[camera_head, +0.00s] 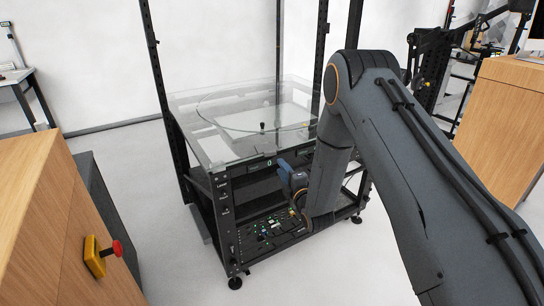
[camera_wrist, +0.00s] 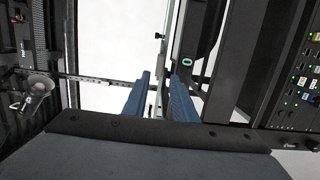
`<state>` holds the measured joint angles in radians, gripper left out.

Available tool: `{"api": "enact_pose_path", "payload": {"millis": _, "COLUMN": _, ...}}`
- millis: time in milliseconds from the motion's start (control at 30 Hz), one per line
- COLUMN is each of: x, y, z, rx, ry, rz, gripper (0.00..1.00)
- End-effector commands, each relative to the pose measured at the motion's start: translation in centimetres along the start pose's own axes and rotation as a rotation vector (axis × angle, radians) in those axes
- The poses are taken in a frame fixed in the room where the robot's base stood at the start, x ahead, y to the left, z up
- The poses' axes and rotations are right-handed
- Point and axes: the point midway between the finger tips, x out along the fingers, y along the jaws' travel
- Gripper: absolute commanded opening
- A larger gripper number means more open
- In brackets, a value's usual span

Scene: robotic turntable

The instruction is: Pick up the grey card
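I cannot make out a grey card for certain in either view. The turntable (camera_head: 183,98) has a clear glass top with a round disc outline, on a black wheeled frame. My gripper (camera_head: 284,166) is at the frame's front, just below the top's front edge and above the control panel. In the wrist view, the two blue fingers of my gripper (camera_wrist: 160,77) stand apart, with a gap between them. A narrow pale upright strip shows beyond the gap. I cannot tell whether it lies between the fingers; nothing is clearly held.
A control panel (camera_head: 268,229) with small lights and buttons sits low in the frame; it also shows in the wrist view (camera_wrist: 303,75). A wooden cabinet (camera_head: 40,220) with a red button (camera_head: 117,248) stands at the left, another (camera_head: 508,125) at the right. The floor in front is clear.

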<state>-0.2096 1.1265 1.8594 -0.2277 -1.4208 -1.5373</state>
Motion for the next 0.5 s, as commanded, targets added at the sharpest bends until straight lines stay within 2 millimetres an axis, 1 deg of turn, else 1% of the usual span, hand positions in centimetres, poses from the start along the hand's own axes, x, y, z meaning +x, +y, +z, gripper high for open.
{"api": "enact_pose_path", "payload": {"millis": 167, "x": 1.7, "y": -0.1, "z": 0.0, "rx": -0.001, "ry": 0.001, "rz": 0.003, "gripper": 0.25}}
{"api": "enact_pose_path", "payload": {"millis": 500, "x": 6.3, "y": -0.2, "z": 0.0, "rx": 0.000, "ry": 0.000, "rz": 0.001, "gripper": 0.25}}
